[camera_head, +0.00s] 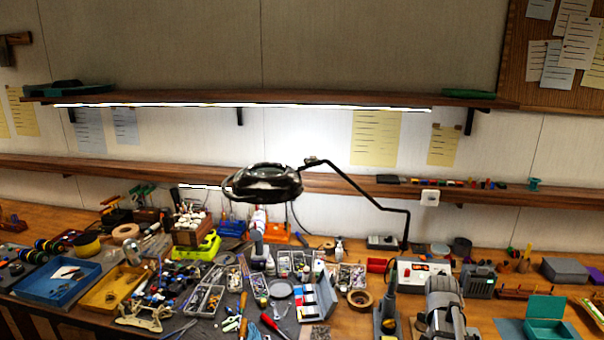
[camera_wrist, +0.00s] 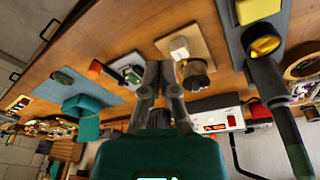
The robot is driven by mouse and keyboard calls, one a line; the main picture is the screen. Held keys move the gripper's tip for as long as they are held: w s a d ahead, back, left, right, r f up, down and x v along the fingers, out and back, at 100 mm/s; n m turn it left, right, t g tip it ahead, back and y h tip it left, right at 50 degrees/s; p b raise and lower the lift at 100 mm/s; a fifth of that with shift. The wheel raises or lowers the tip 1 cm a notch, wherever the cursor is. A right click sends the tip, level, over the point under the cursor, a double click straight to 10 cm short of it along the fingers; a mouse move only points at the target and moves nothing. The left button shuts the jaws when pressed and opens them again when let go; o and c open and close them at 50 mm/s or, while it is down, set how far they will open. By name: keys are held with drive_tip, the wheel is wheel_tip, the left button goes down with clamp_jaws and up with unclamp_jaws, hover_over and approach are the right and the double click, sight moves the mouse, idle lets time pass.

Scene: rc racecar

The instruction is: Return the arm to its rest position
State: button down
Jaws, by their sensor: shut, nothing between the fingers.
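In the wrist view, my gripper (camera_wrist: 159,68) is shut and empty, its two grey fingers close together at the tips. It hangs over the wooden bench (camera_wrist: 120,35), apart from the things around it. A tan board (camera_wrist: 205,52) with a small dark round part lies just beyond the fingertips, to their right. In the head view, a grey form (camera_head: 443,305) stands at the lower right; I cannot tell whether it is my arm. The rest position is not marked in either view.
A power supply (camera_head: 422,272), a soldering stand (camera_head: 387,318) and a teal box (camera_head: 548,312) surround that area. A magnifier lamp (camera_head: 265,184) reaches over the bench. Two shelves (camera_head: 250,98) cross the wall. Tools and trays crowd the bench at left.

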drive_tip(key=s+a+n+y, duration=0.1)
drive_tip(key=s+a+n, duration=0.3)
drive_tip(key=a, duration=0.7)
drive_tip(key=s+a+n+g, duration=0.1)
drive_tip(key=s+a+n, duration=0.3)
drive_tip(key=a, duration=0.7)
drive_tip(key=shift+a+f+y, duration=0.2)
drive_tip(key=shift+f+y, duration=0.05)
drive_tip(key=shift+y, duration=0.15)
